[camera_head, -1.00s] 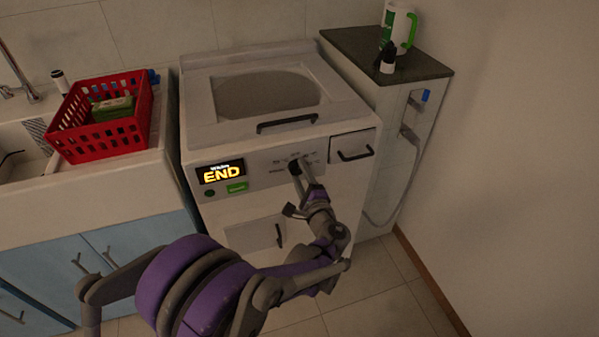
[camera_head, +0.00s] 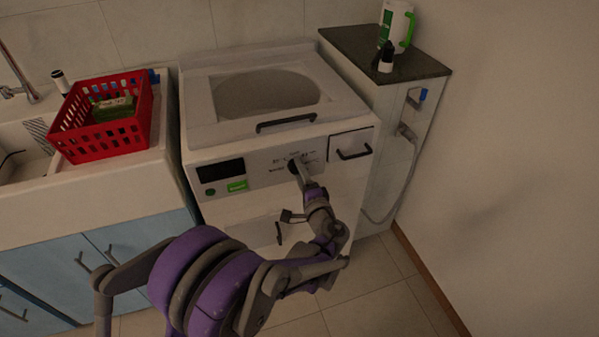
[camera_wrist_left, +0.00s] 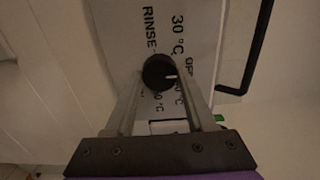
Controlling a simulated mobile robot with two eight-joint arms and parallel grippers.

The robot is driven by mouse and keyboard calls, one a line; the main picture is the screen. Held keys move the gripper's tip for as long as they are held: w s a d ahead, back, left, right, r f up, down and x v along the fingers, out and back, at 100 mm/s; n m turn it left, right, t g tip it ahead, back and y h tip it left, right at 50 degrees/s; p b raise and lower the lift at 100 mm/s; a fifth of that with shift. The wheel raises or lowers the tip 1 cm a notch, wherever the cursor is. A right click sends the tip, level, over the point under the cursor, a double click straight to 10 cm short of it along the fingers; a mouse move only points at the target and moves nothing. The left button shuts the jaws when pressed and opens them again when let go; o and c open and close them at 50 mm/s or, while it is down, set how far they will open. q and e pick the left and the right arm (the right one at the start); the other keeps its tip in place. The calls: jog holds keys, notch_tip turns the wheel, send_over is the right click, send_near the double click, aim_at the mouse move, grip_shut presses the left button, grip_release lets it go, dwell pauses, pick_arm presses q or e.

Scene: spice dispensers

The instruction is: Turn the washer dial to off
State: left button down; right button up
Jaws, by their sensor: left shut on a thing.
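The washer (camera_head: 225,150) stands against the wall, and its display (camera_head: 220,170) is dark. The black round dial (camera_wrist_left: 158,68) on the front panel sits between the fingers of my left gripper (camera_wrist_left: 163,80), which is shut on it. The dial's white mark points right in the left wrist view, toward the printed OFF label (camera_wrist_left: 189,66). In the head view my left gripper (camera_head: 299,170) reaches the panel and partly hides the dial. My right gripper is in neither view.
A detergent drawer handle (camera_head: 354,152) is right of the dial, and a lid handle (camera_head: 287,122) is above it. A red basket (camera_head: 120,132) stands on the counter at left. A dark-topped cabinet (camera_head: 430,66) and wall bound the right.

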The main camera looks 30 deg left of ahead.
pick_arm(q)
jog(key=shift+c, duration=1.2)
grip_release()
jog(key=v, duration=1.1)
jog(key=shift+p, duration=0.45)
